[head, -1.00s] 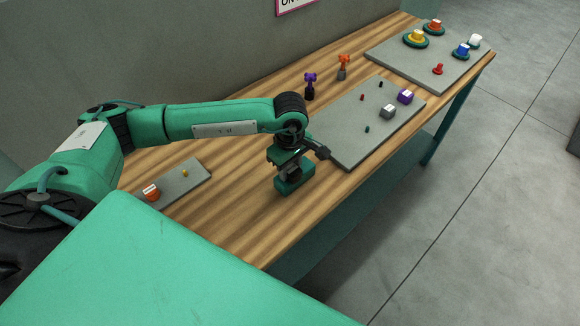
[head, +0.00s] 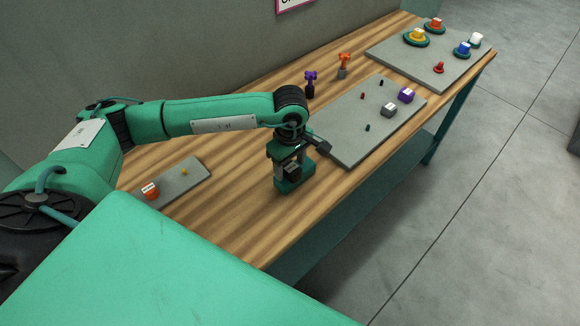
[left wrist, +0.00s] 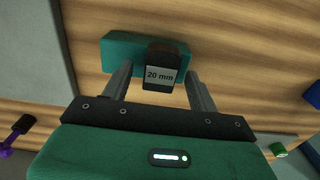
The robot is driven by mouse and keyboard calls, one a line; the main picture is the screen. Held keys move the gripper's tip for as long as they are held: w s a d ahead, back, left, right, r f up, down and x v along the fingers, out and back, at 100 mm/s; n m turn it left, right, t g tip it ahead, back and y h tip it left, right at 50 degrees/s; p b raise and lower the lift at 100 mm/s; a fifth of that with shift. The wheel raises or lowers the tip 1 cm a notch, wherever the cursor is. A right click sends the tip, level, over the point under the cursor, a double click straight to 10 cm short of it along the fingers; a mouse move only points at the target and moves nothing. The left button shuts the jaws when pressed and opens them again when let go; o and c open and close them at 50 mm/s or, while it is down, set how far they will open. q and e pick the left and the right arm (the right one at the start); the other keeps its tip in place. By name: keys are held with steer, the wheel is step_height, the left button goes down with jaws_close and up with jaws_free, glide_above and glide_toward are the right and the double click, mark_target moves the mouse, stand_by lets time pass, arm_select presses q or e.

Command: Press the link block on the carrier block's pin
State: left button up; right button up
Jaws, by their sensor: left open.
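A teal block (left wrist: 118,52) lies on the wooden table, and it also shows in the head view (head: 283,188) under my left gripper. A dark block (left wrist: 160,73) labelled "20 mm" shows in front of the teal block in the left wrist view. I cannot tell which is the link block or the carrier block, and no pin can be made out. My left gripper (left wrist: 157,82) is open, pointing down, with one finger on each side of the dark block. In the head view the left gripper (head: 291,170) hides part of the blocks. My right gripper is not in view.
A grey board (head: 345,152) with small pegs, a grey block (head: 388,110) and a purple block (head: 406,95) lies to the right. A small board (head: 172,190) holds an orange block (head: 150,190). Purple (head: 310,78) and orange-topped (head: 344,60) posts stand behind.

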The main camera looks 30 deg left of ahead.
mark_target(290, 167)
arm_select(q)
step_height(290, 167, up, 12)
steer(key=b, duration=0.2)
steer(key=shift+r+b, duration=0.25)
steer(key=shift+b, duration=0.1)
